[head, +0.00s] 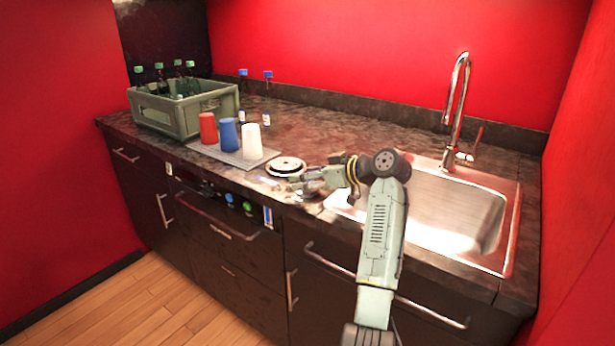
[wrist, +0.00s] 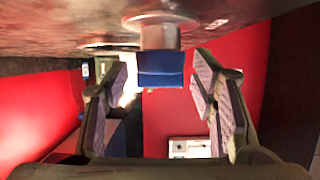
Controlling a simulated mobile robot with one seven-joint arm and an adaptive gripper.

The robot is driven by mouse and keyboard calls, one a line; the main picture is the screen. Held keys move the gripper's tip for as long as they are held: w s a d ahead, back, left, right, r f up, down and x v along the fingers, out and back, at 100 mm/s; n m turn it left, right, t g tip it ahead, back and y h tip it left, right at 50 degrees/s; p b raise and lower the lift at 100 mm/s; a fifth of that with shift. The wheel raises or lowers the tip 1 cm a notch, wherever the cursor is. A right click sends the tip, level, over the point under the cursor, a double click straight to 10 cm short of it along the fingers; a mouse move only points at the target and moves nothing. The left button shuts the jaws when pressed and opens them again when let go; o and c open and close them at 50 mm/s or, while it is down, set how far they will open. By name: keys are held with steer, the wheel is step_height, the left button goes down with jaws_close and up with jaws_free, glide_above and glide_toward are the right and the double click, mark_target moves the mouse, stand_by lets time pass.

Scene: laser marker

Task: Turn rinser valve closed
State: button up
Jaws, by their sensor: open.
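The rinser valve, a silver round post with a blue handle (wrist: 160,68), shows at the top middle of the wrist view, where the picture appears upside down. My gripper (wrist: 160,84) is open, with one finger on each side of the blue handle and visible gaps on both sides. In the head view my gripper (head: 284,184) is low over the counter, just in front of the round rinser (head: 286,166). It partly hides the valve area.
Red (head: 208,128), blue (head: 228,134) and white (head: 251,140) cups stand on a grey mat left of the rinser. A green crate (head: 205,117) of bottles is farther left. The sink (head: 450,215) and tall faucet (head: 456,105) are right of my arm.

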steer(key=v, duration=1.2)
steer(key=shift+r, duration=0.1)
